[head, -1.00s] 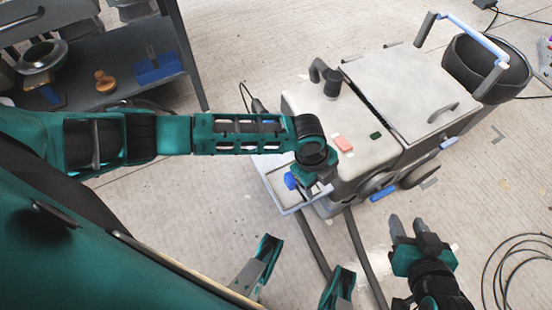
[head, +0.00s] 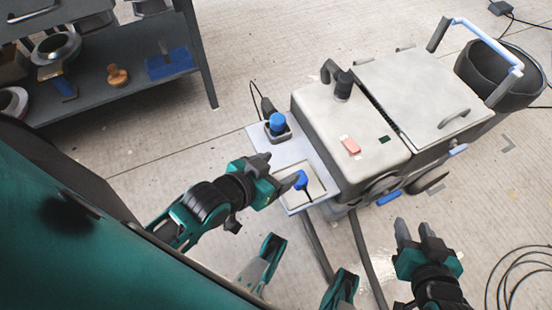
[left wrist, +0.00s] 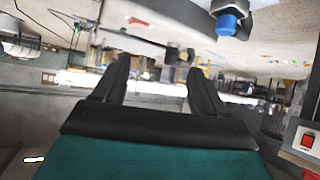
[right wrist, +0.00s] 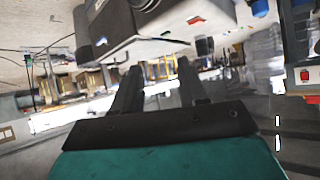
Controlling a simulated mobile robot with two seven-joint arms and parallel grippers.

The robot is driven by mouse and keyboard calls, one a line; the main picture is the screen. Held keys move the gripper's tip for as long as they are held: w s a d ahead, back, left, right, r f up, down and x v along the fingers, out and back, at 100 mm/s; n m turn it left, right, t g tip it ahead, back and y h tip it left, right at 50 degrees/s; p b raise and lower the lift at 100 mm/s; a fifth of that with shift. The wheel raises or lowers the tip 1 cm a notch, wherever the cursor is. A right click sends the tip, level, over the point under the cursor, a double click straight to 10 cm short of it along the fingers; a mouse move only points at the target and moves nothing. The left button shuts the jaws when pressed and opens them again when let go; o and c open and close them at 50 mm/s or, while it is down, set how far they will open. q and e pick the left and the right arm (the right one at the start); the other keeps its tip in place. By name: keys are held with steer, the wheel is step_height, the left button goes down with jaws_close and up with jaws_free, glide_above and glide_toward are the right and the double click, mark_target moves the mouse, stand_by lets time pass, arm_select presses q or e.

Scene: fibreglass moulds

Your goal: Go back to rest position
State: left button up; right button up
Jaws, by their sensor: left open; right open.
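My left gripper (head: 277,172) is open and empty in the head view, in front of the side shelf (head: 285,147) of the pale machine (head: 318,125). Its fingers (left wrist: 157,75) stand apart in the left wrist view with nothing between them. My right gripper (head: 413,233) is open and empty at the lower right, over bare floor. Its spread fingers also show in the right wrist view (right wrist: 158,75). A blue-topped item (head: 277,122) stands upright on the shelf. A blue-headed tool (head: 301,180) lies at the shelf's near tray, close to my left gripper.
A dark shelf unit (head: 110,85) with moulds and tools stands at upper left. A black bucket (head: 500,75) is behind the machine. Floor left of the machine is clear.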

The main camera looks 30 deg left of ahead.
arm_select(q)
steer(key=s+a+r+y+p, duration=0.1)
steer(key=a+r+p, duration=0.2)
steer(key=r+p, duration=0.7)
steer(key=p, duration=0.4)
steer(key=shift+s+p, duration=0.25)
steer(key=shift+p, duration=0.05)
arm_select(e)
steer(key=s+d+r+h, duration=0.1)
steer(key=d+r, duration=0.2)
steer(key=r, duration=0.7)
steer(key=shift+s, duration=0.25)
arm_select(q)
steer(key=shift+s+d, duration=0.1)
steer(key=shift+d, duration=0.05)
arm_select(e)
steer(key=shift+a+r, duration=0.1)
arm_select(q)
steer(key=shift+r, duration=0.1)
arm_select(e)
steer(key=shift+o, duration=0.2)
